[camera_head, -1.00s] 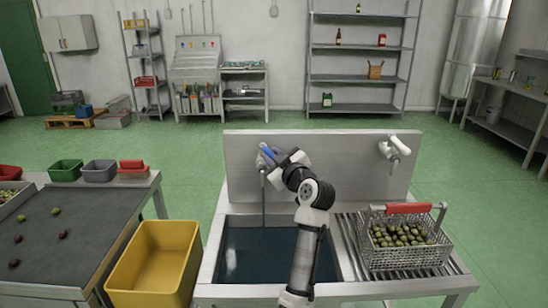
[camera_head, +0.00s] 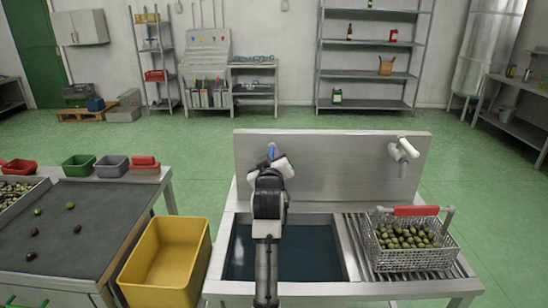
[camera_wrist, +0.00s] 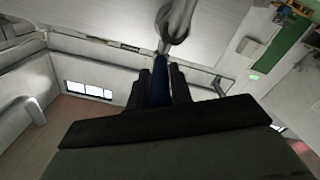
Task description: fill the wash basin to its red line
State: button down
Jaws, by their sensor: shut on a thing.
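The wash basin (camera_head: 228,262) is set in the steel sink unit, with dark water across the part I see. Its red line is not visible to me. My gripper (camera_head: 275,158) is at the left tap in front of the steel splashback and is shut on the blue tap lever (camera_head: 272,151). In the wrist view the blue lever (camera_wrist: 160,72) sits between the two dark fingers, beside the grey metal tap body (camera_wrist: 178,22). My arm hides the tap's spout and any stream below it.
A second tap with a white lever (camera_head: 404,149) is on the right of the splashback (camera_head: 345,165). A wire basket of olives (camera_head: 410,258) with a red handle stands on the ribbed drainboard. A yellow bin (camera_head: 168,258) and a sorting table (camera_head: 85,220) stand left.

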jog(key=shift+a, duration=0.15)
jog(key=c, duration=1.3)
grip_release()
jog(key=shift+c, duration=0.2)
jog(key=s+b, duration=0.3)
jog(key=s, duration=1)
jog(key=shift+s, duration=0.4)
jog(key=shift+a, duration=0.1)
